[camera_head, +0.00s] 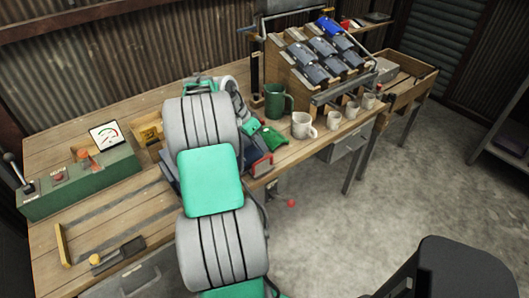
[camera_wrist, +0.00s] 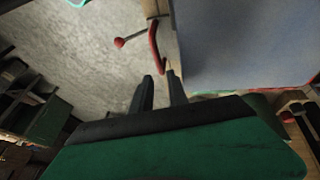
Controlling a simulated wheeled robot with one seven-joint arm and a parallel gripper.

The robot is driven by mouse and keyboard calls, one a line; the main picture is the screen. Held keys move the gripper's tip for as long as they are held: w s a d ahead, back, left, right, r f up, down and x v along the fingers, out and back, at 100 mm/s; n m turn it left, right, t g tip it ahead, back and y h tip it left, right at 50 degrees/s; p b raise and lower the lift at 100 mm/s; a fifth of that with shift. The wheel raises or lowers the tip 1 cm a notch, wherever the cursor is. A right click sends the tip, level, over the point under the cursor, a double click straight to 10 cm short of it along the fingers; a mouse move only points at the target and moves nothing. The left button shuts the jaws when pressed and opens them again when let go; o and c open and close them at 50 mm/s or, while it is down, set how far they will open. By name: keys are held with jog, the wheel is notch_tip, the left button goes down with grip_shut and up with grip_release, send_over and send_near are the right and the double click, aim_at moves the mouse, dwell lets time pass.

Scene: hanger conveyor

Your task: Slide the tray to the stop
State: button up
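The tray appears to be the flat blue-grey piece with a red handle (camera_head: 262,166) at the bench's front edge, mostly hidden behind my arm. In the wrist view its blue-grey surface (camera_wrist: 245,45) fills the upper right, and the red handle (camera_wrist: 155,45) stands at its left edge. My gripper (camera_wrist: 162,82) has its two dark fingers apart, with floor showing between them. The handle's lower end lies just beyond the fingertips; contact cannot be told. In the head view the gripper is hidden by my arm. A yellow bar (camera_head: 63,245) at the bench's left may be the stop.
A green control box (camera_head: 80,183) with a gauge stands at the back left. A dark block with a yellow knob (camera_head: 118,255) lies at the front left.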

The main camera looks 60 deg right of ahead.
jog(key=x, duration=0.4)
jog(key=shift+f, duration=0.15)
jog(key=shift+c, duration=0.6)
grip_shut()
dwell(0.6)
